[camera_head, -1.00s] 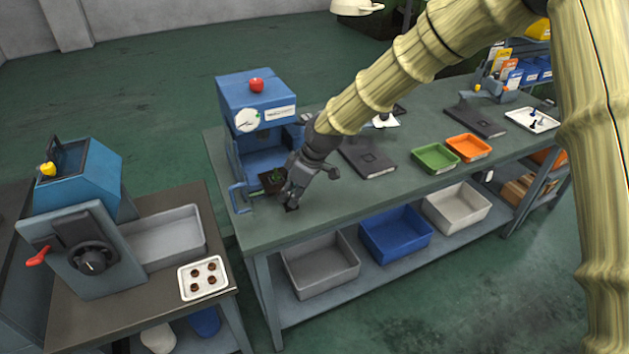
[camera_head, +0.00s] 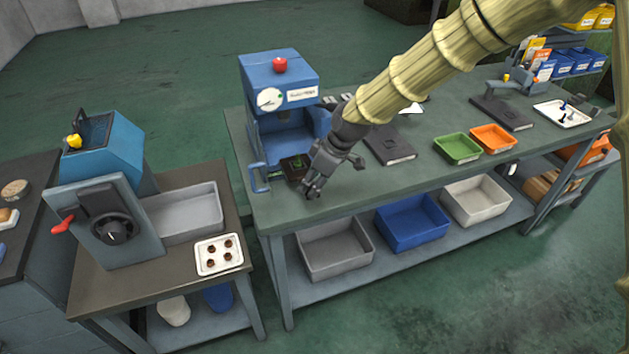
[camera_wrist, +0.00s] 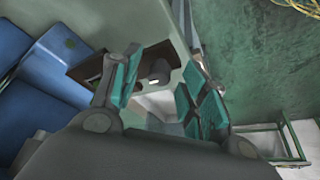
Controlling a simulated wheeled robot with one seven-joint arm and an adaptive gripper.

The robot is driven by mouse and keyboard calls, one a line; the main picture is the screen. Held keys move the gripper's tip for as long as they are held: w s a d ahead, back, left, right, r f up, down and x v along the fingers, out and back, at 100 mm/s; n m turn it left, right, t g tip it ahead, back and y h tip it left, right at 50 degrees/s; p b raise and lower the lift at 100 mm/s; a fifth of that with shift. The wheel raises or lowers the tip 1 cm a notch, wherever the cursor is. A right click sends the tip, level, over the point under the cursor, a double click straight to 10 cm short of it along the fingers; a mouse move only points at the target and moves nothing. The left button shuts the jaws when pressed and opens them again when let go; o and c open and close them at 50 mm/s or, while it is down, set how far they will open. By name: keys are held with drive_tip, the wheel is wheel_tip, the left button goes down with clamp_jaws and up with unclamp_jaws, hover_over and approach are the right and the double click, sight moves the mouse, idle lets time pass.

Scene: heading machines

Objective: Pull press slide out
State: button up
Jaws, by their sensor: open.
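The blue press (camera_head: 280,80) stands at the left end of the long bench, with a red button on top and a round gauge on its front. Its dark slide block (camera_head: 293,167), with a green patch on top, sits low at the press's front. My gripper (camera_head: 314,190) is just right of and in front of the slide, pointing down. In the wrist view my gripper (camera_wrist: 165,88) is open, its teal-padded fingers apart. A dark part with a grey knob (camera_wrist: 160,72) shows between and beyond the fingers; I cannot tell whether they touch it.
A blue bar handle (camera_head: 257,178) stands at the press's left front. A dark flat plate (camera_head: 388,145) lies right of my gripper, then green (camera_head: 457,148) and orange (camera_head: 493,138) trays. Left is a lower table (camera_head: 150,264) with another machine. Bins sit on the shelf below.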

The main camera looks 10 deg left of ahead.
drive_tip(key=v, duration=1.2)
drive_tip(key=shift+d, duration=0.15)
drive_tip(key=s+d+f+m, duration=0.3)
drive_tip(key=s+d+f, duration=0.15)
drive_tip(key=f, duration=0.55)
drive_tip(key=s+d+f+m, duration=0.3)
drive_tip(key=s+f, duration=0.2)
drive_tip(key=f, duration=0.5)
drive_tip(key=s+d+f+m, duration=0.2)
drive_tip(key=s+d+f, duration=0.25)
drive_tip(key=f, duration=0.55)
drive_tip(key=s+d+f+m+h, duration=0.1)
drive_tip(key=s+d+f+m, duration=0.1)
drive_tip(key=s+d+f, duration=0.2)
drive_tip(key=s+d+f+m+h+b, duration=0.1)
drive_tip(key=s+d+f+m, duration=0.2)
drive_tip(key=s+d, duration=0.5)
drive_tip(key=s+d+f+m+g+h, duration=0.1)
drive_tip(key=s+d+f, duration=0.5)
drive_tip(key=s, duration=0.6)
drive_tip(key=shift+d+m+h, duration=0.45)
drive_tip(key=shift+m+h, duration=0.15)
drive_tip(key=shift+m, duration=0.3)
